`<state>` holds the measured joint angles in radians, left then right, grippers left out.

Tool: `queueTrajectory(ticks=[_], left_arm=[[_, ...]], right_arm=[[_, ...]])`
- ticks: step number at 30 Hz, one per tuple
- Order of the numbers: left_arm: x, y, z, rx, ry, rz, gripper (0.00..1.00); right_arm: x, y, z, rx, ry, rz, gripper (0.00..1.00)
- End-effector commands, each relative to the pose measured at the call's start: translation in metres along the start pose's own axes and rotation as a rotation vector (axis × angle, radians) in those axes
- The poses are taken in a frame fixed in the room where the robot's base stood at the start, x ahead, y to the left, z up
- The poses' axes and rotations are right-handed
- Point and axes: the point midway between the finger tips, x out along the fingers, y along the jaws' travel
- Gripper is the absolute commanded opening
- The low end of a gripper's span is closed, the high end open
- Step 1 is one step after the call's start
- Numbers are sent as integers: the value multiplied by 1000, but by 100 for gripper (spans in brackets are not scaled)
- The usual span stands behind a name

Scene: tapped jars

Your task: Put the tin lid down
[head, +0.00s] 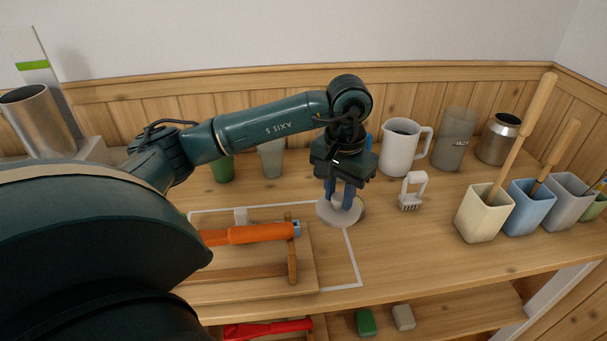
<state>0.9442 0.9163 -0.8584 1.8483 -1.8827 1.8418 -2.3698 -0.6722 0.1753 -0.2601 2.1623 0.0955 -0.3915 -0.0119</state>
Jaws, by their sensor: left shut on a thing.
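My left gripper (344,197) points down over the middle of the wooden worktop. Its blue fingers are shut on the knob of a round, pale grey tin lid (328,213). The lid looks level and is at or just above the worktop, by the upper right corner of a white outlined area (352,258). I cannot tell whether it touches the surface. The fingers hide part of the lid's middle. My right gripper is not in view.
An orange-handled tool (262,233) lies on a wooden rack at left. A white brush (412,190) stands right of the lid. Behind are a white jug (399,150), a grey cup (271,160) and a metal jar (497,140). Square pots (483,217) with wooden handles stand at right.

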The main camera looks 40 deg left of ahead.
Motion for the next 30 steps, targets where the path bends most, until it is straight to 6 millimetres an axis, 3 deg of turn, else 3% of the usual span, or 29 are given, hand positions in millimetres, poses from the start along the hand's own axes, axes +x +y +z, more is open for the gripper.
queueTrajectory(ticks=[4,18,29,30], left_arm=[[28,0,1,-1,-6,0,5],[79,0,1,0,-3,0,5],[85,0,0,0,0,0,5],[83,0,0,0,0,0,30]], right_arm=[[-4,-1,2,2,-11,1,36],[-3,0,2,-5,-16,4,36],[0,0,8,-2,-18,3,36],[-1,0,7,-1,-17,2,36]])
